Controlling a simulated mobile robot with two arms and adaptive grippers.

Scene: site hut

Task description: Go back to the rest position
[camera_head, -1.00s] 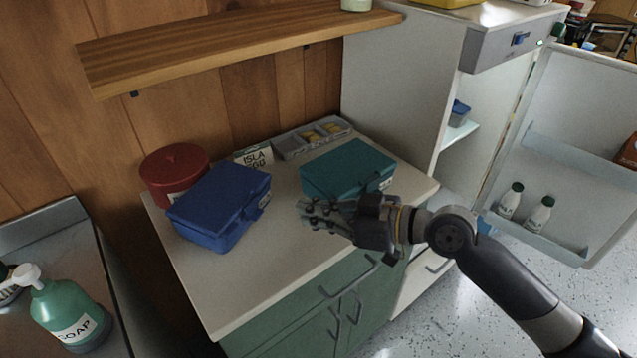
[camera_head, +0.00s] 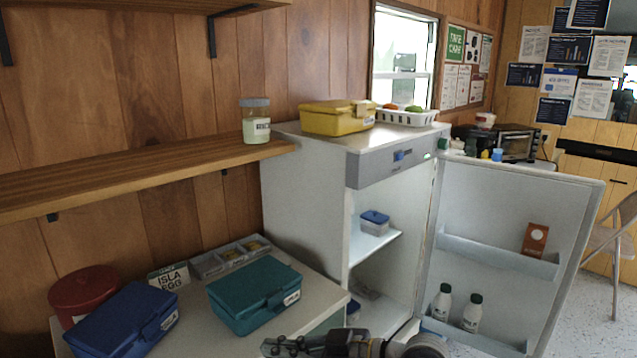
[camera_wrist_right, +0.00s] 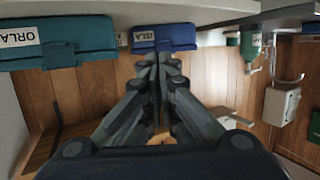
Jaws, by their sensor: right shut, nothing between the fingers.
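My right gripper (camera_head: 292,346) shows at the bottom edge of the head view, in front of the teal lunch box, shut and empty. In the right wrist view its fingers (camera_wrist_right: 161,75) are together with nothing between them. The teal box (camera_head: 254,296) stands on the counter, apart from the gripper. It also shows in the wrist view (camera_wrist_right: 85,45), labelled ORLA. The blue box (camera_head: 124,322) stands to its left and shows in the wrist view (camera_wrist_right: 178,37), labelled ISLA. My left gripper is in neither view.
The fridge door (camera_head: 515,240) stands wide open at the right, with bottles in its lower rack. A wooden shelf (camera_head: 120,180) juts out above the counter. A red tin (camera_head: 84,292), a small carton (camera_head: 169,277) and a grey sectioned tray (camera_head: 230,256) stand at the counter's back.

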